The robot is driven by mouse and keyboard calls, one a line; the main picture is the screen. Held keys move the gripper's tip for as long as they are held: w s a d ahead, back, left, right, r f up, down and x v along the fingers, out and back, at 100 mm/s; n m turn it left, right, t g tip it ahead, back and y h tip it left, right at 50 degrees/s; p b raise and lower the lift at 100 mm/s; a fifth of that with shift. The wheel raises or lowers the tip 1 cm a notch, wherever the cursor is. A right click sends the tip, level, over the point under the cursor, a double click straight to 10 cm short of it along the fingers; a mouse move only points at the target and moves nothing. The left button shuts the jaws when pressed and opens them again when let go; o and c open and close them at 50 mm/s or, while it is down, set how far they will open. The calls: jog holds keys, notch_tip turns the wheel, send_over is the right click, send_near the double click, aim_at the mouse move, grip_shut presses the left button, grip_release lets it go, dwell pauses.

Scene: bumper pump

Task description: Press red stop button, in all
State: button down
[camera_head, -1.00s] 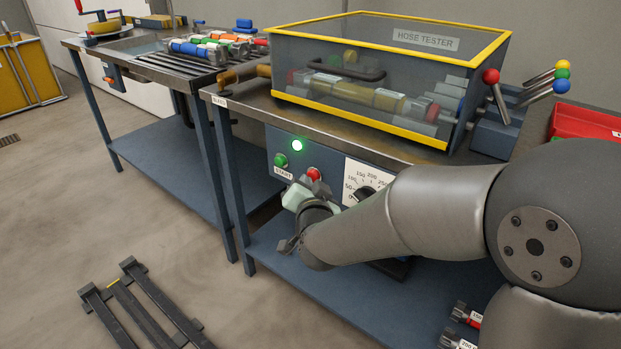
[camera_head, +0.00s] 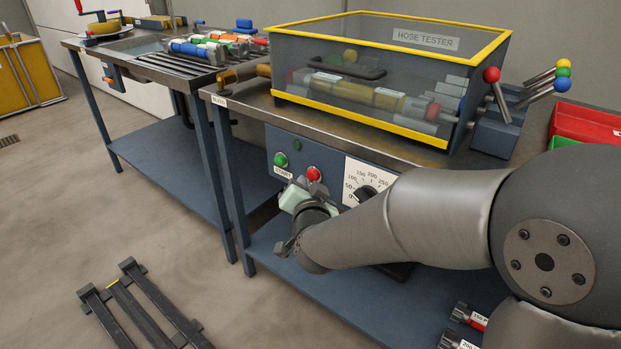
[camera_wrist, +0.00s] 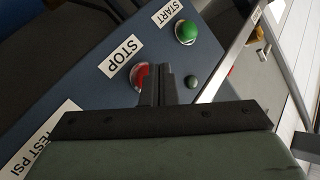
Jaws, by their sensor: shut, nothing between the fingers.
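The red stop button (camera_head: 314,173) is on the blue front panel (camera_head: 330,166) of the hose tester bench. In the wrist view the stop button (camera_wrist: 139,76) sits beside the STOP label, its right edge hidden by my fingers. My gripper (camera_head: 301,186) is shut and empty, its fingertips just below and in front of the button. The shut fingers also show in the wrist view (camera_wrist: 158,78). I cannot tell whether they touch the button. The indicator lamp (camera_head: 297,145) is dark green and unlit; it also shows in the wrist view (camera_wrist: 190,81).
The green start button (camera_head: 281,160) is left of the stop button. A pressure dial (camera_head: 367,193) is to the right. The clear tester box (camera_head: 390,75) stands on the bench above. A dark rack (camera_head: 143,305) lies on the floor at the lower left.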

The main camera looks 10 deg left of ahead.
jog(key=shift+s+a, duration=0.1)
jog(key=shift+s, duration=0.15)
jog(key=s, duration=0.1)
jog(key=s+a, duration=0.1)
jog(key=s, duration=0.1)
jog(key=s+a, duration=0.1)
jog(key=shift+s+a+b, duration=0.15)
jog(key=shift+s+b, duration=0.1)
jog(key=shift+b, duration=0.1)
dwell(0.6)
